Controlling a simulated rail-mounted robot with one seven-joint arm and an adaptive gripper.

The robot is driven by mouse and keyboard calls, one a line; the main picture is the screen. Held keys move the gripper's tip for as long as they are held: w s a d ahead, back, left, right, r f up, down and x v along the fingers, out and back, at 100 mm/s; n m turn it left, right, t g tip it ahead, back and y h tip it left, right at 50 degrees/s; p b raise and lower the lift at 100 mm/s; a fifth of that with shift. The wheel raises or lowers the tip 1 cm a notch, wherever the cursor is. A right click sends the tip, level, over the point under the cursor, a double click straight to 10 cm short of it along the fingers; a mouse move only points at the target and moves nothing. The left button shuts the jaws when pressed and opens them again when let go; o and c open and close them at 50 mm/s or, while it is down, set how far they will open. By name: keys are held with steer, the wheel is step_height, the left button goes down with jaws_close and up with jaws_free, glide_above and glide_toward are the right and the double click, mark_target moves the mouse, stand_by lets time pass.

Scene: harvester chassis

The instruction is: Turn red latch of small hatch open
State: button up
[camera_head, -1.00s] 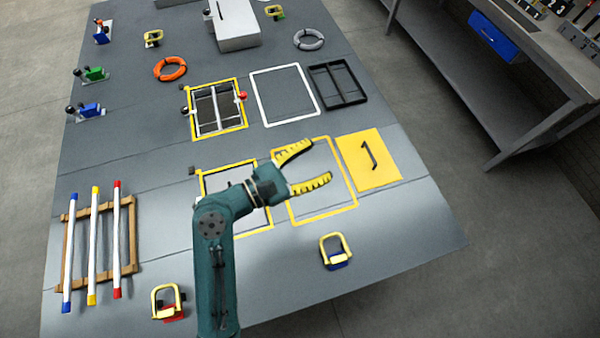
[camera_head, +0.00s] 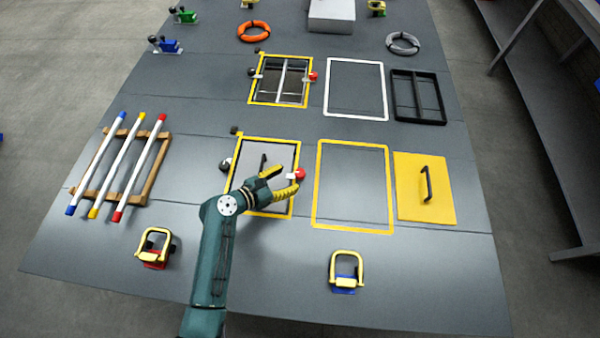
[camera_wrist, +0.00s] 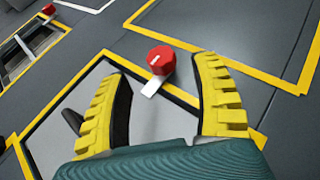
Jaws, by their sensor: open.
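The small hatch (camera_head: 281,156) is a grey panel with a black handle inside a yellow frame, left of the middle of the chassis. Its red latch (camera_head: 299,174) is a red knob with a white tab on the frame's right side. My gripper (camera_head: 288,180) is open with nothing in it, over the right part of the hatch. In the wrist view the red latch (camera_wrist: 161,61) stands just beyond and between the two yellow fingertips, apart from them. Its white tab (camera_wrist: 153,87) points toward the hatch panel. My gripper hides part of the hatch.
A second yellow frame (camera_head: 252,92) with an opening and another red knob (camera_head: 313,77) lies farther back. To the right are an empty yellow outline (camera_head: 317,200) and a yellow panel with a handle (camera_head: 411,205). Yellow-handled clamps stand in front.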

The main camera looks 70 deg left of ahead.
mark_target(298, 174)
steer(key=b+x, duration=0.1)
steer(key=x, duration=0.4)
steer(key=shift+w+a+f, duration=0.1)
steer(key=shift+w, duration=0.3)
jaws_close()
